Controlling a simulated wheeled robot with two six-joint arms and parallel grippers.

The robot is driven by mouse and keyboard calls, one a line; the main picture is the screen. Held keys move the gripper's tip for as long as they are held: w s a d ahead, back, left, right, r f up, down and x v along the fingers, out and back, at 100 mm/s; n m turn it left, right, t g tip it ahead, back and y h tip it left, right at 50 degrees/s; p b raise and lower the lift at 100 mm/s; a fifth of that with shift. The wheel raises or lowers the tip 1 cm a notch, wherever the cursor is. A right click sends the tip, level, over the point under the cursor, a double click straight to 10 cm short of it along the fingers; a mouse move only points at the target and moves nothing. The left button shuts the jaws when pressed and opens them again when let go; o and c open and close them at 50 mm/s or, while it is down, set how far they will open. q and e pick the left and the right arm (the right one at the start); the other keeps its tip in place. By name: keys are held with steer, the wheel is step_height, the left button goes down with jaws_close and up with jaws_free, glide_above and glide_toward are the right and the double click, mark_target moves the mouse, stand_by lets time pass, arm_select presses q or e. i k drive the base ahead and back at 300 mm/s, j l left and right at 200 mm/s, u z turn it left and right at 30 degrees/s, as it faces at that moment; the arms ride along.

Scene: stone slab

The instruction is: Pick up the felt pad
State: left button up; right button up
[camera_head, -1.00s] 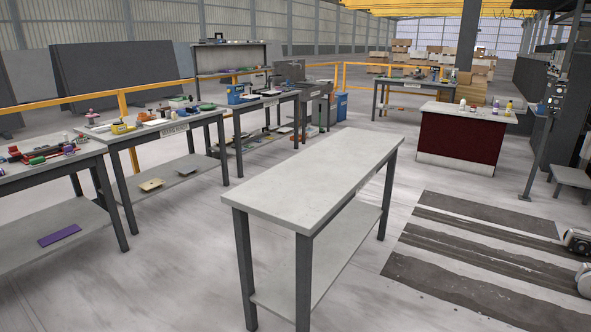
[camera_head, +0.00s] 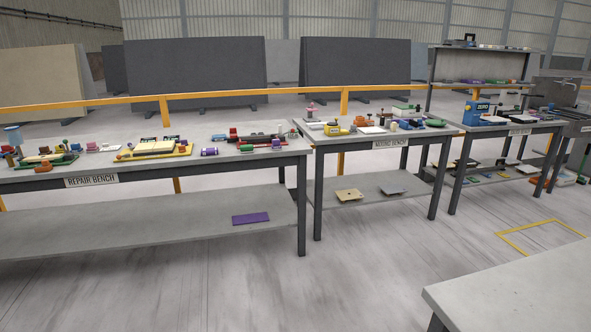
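Nothing in view is clearly marked as the felt pad. A thin flat purple rectangle (camera_head: 251,218) lies on the lower shelf of the repair bench (camera_head: 230,166), near its right end; it could be a pad, but I cannot tell its material. A tan flat piece (camera_head: 349,195) and a grey flat piece (camera_head: 393,189) lie on the lower shelf of the second bench (camera_head: 350,140). Neither of my grippers shows in the head view.
Small tools and coloured parts crowd the bench tops. A third bench (camera_head: 511,128) stands farther right. A bare grey table (camera_head: 530,290) fills the lower right corner. Open floor (camera_head: 370,270) lies before the benches. A yellow rail (camera_head: 230,94) and dark slabs (camera_head: 195,75) stand behind.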

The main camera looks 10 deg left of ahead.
mark_target(276, 145)
steer(key=i+j+u, duration=0.15)
steer(key=i+u, duration=0.15)
steer(key=i, duration=0.55)
steer(key=i+l+u, duration=0.1)
steer(key=i+u, duration=0.2)
steer(key=i, duration=0.55)
steer(key=i+l+z, duration=0.3)
steer(key=i, duration=0.5)
steer(key=i+z, duration=0.35)
steer(key=i, duration=0.45)
